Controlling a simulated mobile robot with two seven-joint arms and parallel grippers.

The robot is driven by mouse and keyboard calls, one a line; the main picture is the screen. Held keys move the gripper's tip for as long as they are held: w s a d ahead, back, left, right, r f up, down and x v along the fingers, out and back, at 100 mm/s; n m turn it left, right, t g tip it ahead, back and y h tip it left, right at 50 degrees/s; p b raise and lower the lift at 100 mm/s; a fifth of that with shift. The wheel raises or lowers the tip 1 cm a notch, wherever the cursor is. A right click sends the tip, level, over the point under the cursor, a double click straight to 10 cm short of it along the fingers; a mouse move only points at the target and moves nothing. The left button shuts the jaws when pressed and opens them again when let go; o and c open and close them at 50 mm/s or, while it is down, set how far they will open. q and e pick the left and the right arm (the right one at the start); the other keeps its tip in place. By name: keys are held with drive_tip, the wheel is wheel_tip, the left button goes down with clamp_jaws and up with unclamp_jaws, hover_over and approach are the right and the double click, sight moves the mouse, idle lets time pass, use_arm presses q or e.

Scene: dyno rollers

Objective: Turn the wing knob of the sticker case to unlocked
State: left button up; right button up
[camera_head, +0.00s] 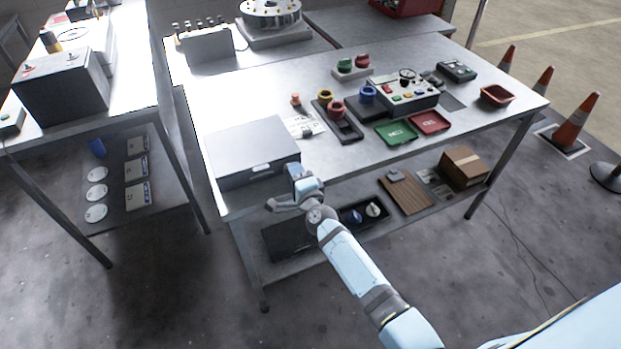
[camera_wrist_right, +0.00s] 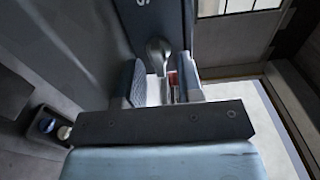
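The sticker case appears to be the grey flat box (camera_head: 250,152) at the near left corner of the middle table. Its grey-blue front face (camera_wrist_right: 125,12) fills the upper middle of the right wrist view, with a small white marking only partly visible. A metal wing knob (camera_wrist_right: 158,48) sticks out from this face. My right gripper (camera_head: 290,185) is at the case's front right corner. In the right wrist view its two fingers (camera_wrist_right: 161,82) are apart, one on each side of the knob. I cannot tell whether either touches it. My left gripper is out of view.
A shelf (camera_head: 285,240) below holds a dark tray with small knobs and a brown box (camera_head: 464,167). On the table, green (camera_head: 396,132) and red (camera_head: 429,122) trays lie to the right. Orange cones (camera_head: 576,120) stand on the floor at right.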

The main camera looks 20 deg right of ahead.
drive_tip(key=n+p, duration=0.1)
drive_tip(key=n, duration=0.1)
drive_tip(key=n+p, duration=0.1)
drive_tip(key=shift+r+n, duration=0.35)
drive_tip(key=shift+n, duration=0.05)
drive_tip(key=n+p, duration=0.1)
drive_tip(key=n, duration=0.4)
drive_tip(key=shift+r+p, duration=0.1)
drive_tip(key=shift+p, duration=0.2)
drive_tip(key=n, duration=0.2)
drive_tip(key=n+p, duration=0.1)
drive_tip(key=n, duration=0.2)
drive_tip(key=shift+a+n, duration=0.25)
drive_tip(key=shift+n, duration=0.15)
drive_tip(key=n, duration=0.2)
drive_tip(key=shift+a+n+p, duration=0.1)
drive_tip(key=shift+n+p, duration=0.2)
drive_tip(key=shift+p, duration=0.1)
drive_tip(key=shift+s+n, duration=0.2)
drive_tip(key=shift+n, duration=0.3)
drive_tip(key=s+r+n+g+y+p, duration=0.2)
drive_tip(key=s+g+p, duration=0.4)
drive_tip(key=s, duration=2.5)
drive_tip(key=shift+r+y+p, duration=0.4)
drive_tip(key=shift+r+p, duration=0.25)
drive_tip(key=shift+p, duration=0.1)
